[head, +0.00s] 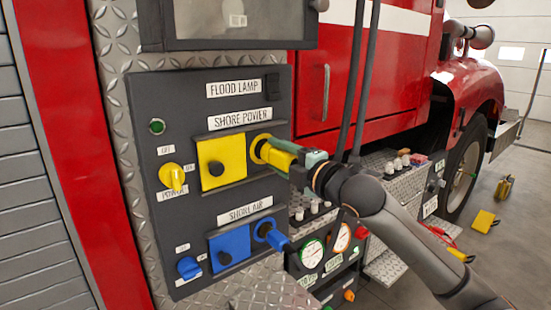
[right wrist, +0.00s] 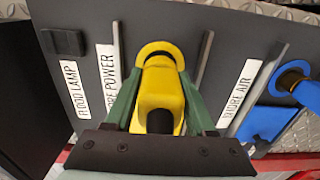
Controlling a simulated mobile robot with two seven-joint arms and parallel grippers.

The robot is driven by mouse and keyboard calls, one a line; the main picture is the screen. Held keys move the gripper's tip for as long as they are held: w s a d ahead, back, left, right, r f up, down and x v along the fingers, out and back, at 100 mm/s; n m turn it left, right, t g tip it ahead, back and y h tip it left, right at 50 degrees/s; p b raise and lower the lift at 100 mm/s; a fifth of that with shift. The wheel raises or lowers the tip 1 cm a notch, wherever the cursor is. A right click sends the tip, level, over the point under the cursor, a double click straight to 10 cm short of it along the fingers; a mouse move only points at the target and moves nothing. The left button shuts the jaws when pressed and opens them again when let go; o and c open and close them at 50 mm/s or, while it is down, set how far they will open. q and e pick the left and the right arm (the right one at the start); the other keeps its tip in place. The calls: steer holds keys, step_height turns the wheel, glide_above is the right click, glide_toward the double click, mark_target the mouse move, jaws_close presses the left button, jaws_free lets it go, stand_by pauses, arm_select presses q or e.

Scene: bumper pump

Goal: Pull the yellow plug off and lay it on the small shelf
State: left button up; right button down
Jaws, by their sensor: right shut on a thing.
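The yellow plug (head: 277,154) sits at a yellow ring on the dark panel, right of the yellow square cover under the SHORE POWER label. It points out from the panel and appears seated at the ring. My right gripper (head: 304,165) is shut on the plug's body. In the right wrist view, the green fingers of my gripper (right wrist: 162,105) lie along both sides of the yellow plug (right wrist: 158,80). A diamond-plate ledge (head: 265,287) lies below the panel; I cannot tell whether it is the small shelf. My left gripper is not in view.
A blue plug (head: 270,234) and blue cover (head: 230,246) sit lower on the panel. Black hoses (head: 367,80) hang behind my right gripper. Gauges (head: 312,252) and knobs are below my right arm. Yellow wheel chocks (head: 485,221) lie on the floor at right.

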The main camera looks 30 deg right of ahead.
mark_target(291, 163)
steer(key=shift+s+d+b, duration=0.15)
steer(key=shift+s+b, duration=0.85)
steer(key=shift+s, duration=1.05)
